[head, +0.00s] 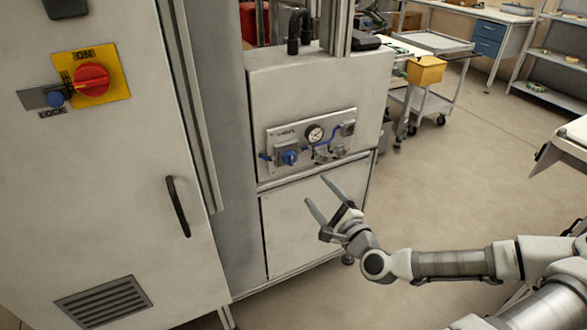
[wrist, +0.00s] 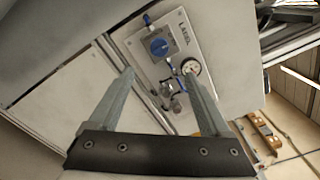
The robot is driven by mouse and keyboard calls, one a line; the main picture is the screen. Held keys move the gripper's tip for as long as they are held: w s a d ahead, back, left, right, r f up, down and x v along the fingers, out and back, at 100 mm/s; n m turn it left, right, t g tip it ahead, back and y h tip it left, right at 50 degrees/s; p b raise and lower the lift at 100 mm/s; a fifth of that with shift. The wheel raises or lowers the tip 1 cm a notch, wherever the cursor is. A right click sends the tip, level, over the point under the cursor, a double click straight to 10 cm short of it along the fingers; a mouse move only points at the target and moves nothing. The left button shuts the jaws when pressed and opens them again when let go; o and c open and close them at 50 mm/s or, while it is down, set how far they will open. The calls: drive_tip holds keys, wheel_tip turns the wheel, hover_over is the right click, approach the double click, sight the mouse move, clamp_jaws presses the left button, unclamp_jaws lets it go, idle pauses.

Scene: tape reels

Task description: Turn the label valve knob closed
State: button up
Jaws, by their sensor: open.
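The label valve knob (head: 289,157) is a blue round knob at the left of a grey panel (head: 273,135) marked "LABEL" on the machine's front. It also shows in the wrist view (wrist: 158,47), just beyond and between my fingertips. A round gauge (head: 314,133) and blue tubing sit on the same panel. My gripper (head: 316,195) is open and empty, below and slightly right of the knob in the head view, apart from the panel. In the wrist view my two fingers (wrist: 165,82) point up toward the panel. The knob's pointer direction is too small to tell.
A grey cabinet with a red switch (head: 91,79) on a yellow plate and a black handle (head: 178,206) stands at the left. A trolley with a yellow bin (head: 426,70) stands behind at the right. Floor (head: 450,180) between is clear.

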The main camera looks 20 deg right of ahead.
sight(292, 161)
drive_tip(key=w, duration=0.4)
drive_tip(key=w+b, duration=0.1)
drive_tip(key=w, duration=0.9)
drive_tip(key=shift+a, duration=0.25)
clamp_jaws()
